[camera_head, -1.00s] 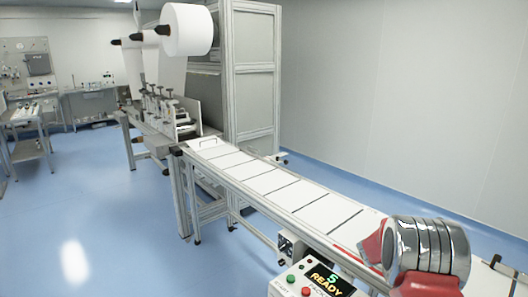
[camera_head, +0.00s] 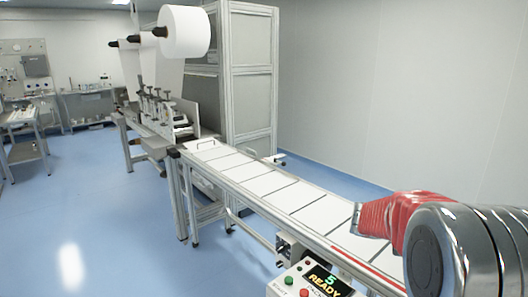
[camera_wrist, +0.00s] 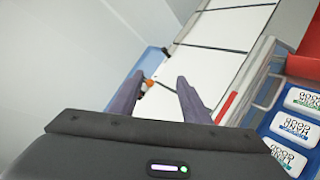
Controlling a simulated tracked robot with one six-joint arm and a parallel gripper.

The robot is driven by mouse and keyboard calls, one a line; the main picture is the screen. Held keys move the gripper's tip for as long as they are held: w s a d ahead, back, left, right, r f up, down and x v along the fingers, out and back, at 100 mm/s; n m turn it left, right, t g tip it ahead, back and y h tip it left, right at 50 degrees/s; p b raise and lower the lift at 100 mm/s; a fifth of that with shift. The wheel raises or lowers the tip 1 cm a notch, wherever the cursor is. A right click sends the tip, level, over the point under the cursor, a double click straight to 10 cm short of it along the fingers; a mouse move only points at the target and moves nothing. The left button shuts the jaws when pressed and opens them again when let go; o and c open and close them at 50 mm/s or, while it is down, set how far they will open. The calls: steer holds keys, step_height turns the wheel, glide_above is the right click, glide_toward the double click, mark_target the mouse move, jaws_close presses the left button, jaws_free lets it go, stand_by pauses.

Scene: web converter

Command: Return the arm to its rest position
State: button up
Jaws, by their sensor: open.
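My gripper (camera_wrist: 160,76) shows in the wrist view with its two dark fingers spread apart and nothing held between them. It hangs over the edge of the white conveyor (camera_wrist: 205,62). In the head view my arm's red link and silver joint fill the lower right, over the near end of the conveyor (camera_head: 266,184). The gripper itself does not show in the head view.
A blue crate (camera_wrist: 262,118) with several white labelled packs (camera_wrist: 292,127) is at the right in the wrist view. The head view shows a control panel (camera_head: 310,281) reading "5 READY", a roll-fed machine (camera_head: 160,118) and open blue floor at left.

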steer(key=s+a+m+t+y, duration=0.1)
steer(key=s+a+m+y, duration=0.4)
steer(key=s+a, duration=0.8)
steer(key=s+a+m+t+y, duration=0.2)
steer(key=s+a+m+y, duration=0.3)
steer(key=s+a, duration=0.9)
steer(key=a+y, duration=0.3)
steer(key=a, duration=0.2)
steer(key=shift+a+m, duration=0.25)
steer(key=shift+m, duration=0.05)
